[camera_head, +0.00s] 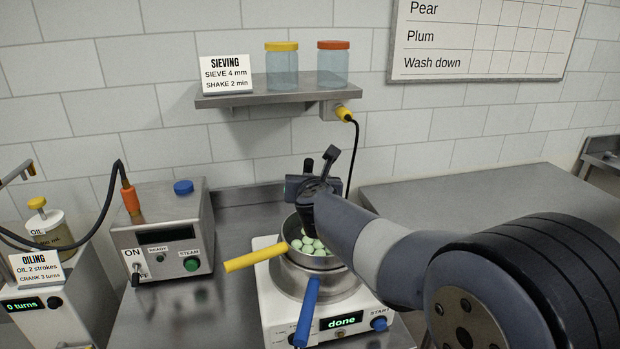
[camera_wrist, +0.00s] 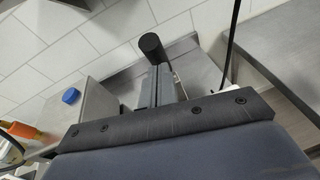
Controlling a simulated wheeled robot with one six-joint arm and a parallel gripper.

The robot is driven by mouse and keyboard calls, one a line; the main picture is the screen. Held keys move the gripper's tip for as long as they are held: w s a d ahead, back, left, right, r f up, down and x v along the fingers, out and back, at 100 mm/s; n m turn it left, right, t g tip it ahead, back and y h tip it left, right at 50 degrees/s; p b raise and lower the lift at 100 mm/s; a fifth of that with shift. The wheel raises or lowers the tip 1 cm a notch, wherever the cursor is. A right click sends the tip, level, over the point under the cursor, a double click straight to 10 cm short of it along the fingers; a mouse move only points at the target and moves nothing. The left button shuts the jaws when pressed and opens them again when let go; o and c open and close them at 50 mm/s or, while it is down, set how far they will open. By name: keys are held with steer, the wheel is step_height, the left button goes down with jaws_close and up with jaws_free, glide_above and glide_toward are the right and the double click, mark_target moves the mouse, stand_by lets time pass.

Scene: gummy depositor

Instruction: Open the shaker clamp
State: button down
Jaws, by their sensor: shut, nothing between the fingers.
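The shaker (camera_head: 267,312) is a white unit with a "done" display, at the lower middle of the head view. On it stands a steel sieve pan (camera_head: 284,240) with green gummies, a yellow handle (camera_head: 254,256) and a blue handle (camera_head: 307,312). A black round-ended lever (camera_wrist: 152,46), seemingly the clamp's handle, shows just beyond and slightly left of my fingertips in the wrist view. My gripper (camera_wrist: 159,84) is shut and empty, close to that lever; I cannot tell whether they touch. My wrist hides the rest of the clamp in the head view.
A steamer box (camera_head: 160,225) with a blue cap stands left of the shaker, an oiling unit (camera_head: 35,310) further left. A shelf (camera_head: 280,97) with two jars is on the wall above. A black cable (camera_head: 352,155) hangs behind my gripper. The right-hand counter (camera_head: 480,195) is clear.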

steer(key=shift+w+a+r+p, duration=0.2)
steer(key=shift+w+r+p, duration=0.4)
steer(key=shift+w, duration=0.2)
steer(key=shift+r, duration=0.15)
steer(key=shift+w+r, duration=0.1)
steer(key=shift+r, duration=0.2)
